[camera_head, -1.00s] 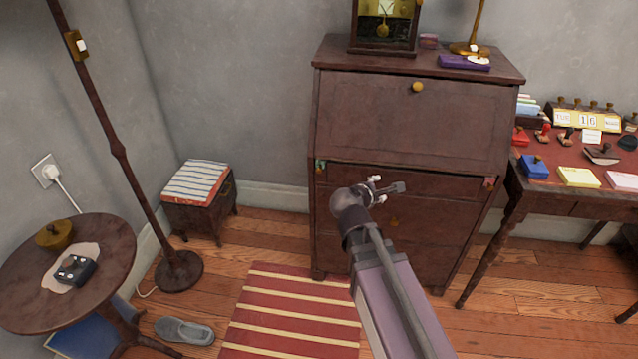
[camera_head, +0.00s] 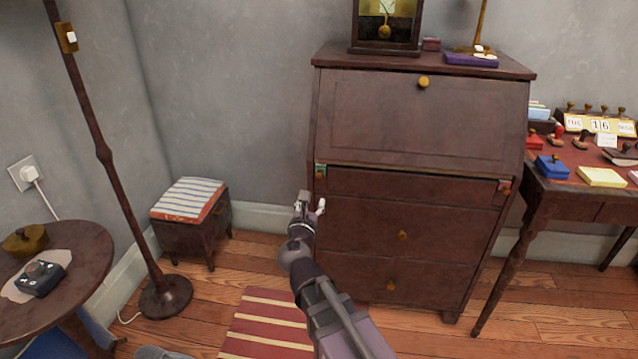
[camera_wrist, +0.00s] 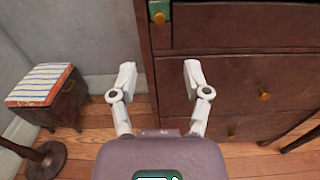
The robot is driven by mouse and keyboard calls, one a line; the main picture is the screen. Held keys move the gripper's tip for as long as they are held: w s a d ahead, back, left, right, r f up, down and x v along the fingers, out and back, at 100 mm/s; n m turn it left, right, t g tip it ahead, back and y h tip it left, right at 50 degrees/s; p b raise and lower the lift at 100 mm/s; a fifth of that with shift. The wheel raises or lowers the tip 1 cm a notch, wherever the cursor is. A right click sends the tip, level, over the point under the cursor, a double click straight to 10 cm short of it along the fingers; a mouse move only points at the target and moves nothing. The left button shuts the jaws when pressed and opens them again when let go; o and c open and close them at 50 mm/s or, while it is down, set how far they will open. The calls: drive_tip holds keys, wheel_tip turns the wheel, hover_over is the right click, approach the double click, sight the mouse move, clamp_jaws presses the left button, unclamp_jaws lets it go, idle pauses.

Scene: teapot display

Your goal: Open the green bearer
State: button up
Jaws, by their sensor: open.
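The green bearer (camera_head: 320,172) is a narrow green-fronted slide at the upper left of the dark wooden bureau (camera_head: 420,120), just below the slanted lid. It looks flush with the front. In the wrist view the green bearer (camera_wrist: 158,9) is at the top edge, partly cut off, with a small brass knob. My gripper (camera_head: 312,203) is just below and left of it in the head view. In the wrist view my gripper (camera_wrist: 160,75) is open and empty, its fingers spread apart, with the bearer beyond and between them. The gap in depth is hard to tell.
A matching red bearer (camera_head: 504,187) is at the bureau's right. Drawers with brass knobs lie below. The slanted lid (camera_head: 420,115) is shut. A striped stool (camera_head: 190,215) and lamp pole (camera_head: 105,160) stand left; a desk (camera_head: 590,185) stands right.

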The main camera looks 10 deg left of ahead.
sight(319, 176)
idle(0.4)
drive_tip(key=w, duration=1.3)
drive_tip(key=shift+w, duration=0.4)
clamp_jaws()
